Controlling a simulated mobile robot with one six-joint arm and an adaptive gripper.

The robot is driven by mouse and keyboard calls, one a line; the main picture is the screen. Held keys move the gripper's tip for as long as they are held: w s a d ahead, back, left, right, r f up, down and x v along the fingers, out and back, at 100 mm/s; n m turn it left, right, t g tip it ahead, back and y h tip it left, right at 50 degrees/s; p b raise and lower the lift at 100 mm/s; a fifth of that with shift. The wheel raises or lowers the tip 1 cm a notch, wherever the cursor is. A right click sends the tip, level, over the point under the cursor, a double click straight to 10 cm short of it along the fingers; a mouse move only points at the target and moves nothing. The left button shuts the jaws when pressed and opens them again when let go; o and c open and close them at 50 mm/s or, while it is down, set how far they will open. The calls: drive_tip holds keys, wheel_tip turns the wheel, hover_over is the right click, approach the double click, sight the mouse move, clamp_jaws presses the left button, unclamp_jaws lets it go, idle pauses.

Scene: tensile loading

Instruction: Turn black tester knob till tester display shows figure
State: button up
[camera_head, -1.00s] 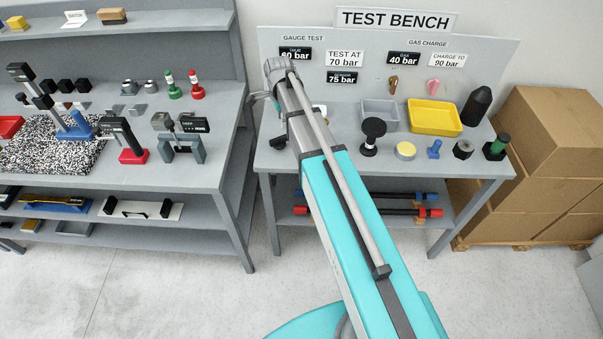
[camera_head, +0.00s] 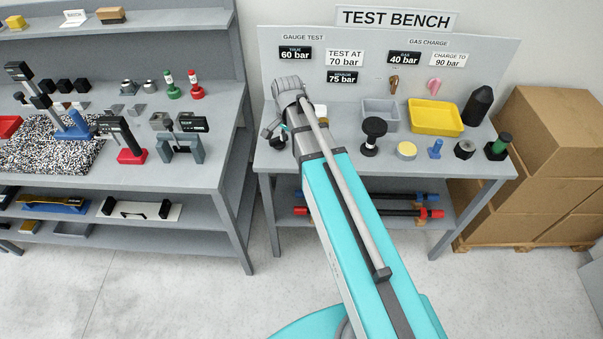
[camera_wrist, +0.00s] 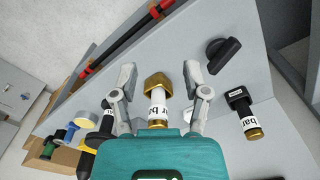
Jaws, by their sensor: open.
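My gripper (camera_wrist: 161,82) is open in the wrist view, with one finger on each side of a brass hex-topped piece (camera_wrist: 157,83) with a white "bar" label. I cannot tell whether the fingers touch it. A black bar-shaped knob (camera_wrist: 222,55) on a round base stands on the grey surface, right of the right finger and apart from it. In the head view, my gripper (camera_head: 274,131) is low over the bench's left end, partly hidden by my wrist. Black displays on the back panel read 60 bar (camera_head: 295,54), 75 bar (camera_head: 342,78) and 40 bar (camera_head: 404,58).
A black-topped gauge with a "bar" label (camera_wrist: 243,110) stands beside the knob. A grey tray (camera_head: 380,115), a yellow tray (camera_head: 435,117) and a black knobbed stand (camera_head: 373,135) are further right on the bench (camera_head: 330,160). Cardboard boxes (camera_head: 545,150) stand beyond.

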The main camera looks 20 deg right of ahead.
drive_tip(key=s+f+n+b, duration=0.1)
drive_tip(key=s+f+n, duration=0.1)
drive_tip(key=s+n, duration=0.8)
drive_tip(key=shift+s+n+b, duration=0.3)
drive_tip(key=shift+s+b, duration=0.1)
drive_tip(key=shift+s, duration=0.75)
drive_tip(key=shift+d, duration=0.1)
drive_tip(key=shift+w, duration=0.1)
wheel_tip(320, 180, up, 4)
drive_tip(key=m+p, duration=0.4)
drive_tip(key=m, duration=1.2)
hover_over(278, 138)
drive_tip(key=shift+w+d+f, duration=0.1)
drive_tip(key=shift+w+f, duration=0.05)
drive_tip(key=shift+f+b, duration=0.1)
drive_tip(key=shift+b, duration=0.2)
wheel_tip(278, 138, down, 14)
drive_tip(key=b, duration=1.3)
drive_tip(key=shift+r, duration=0.2)
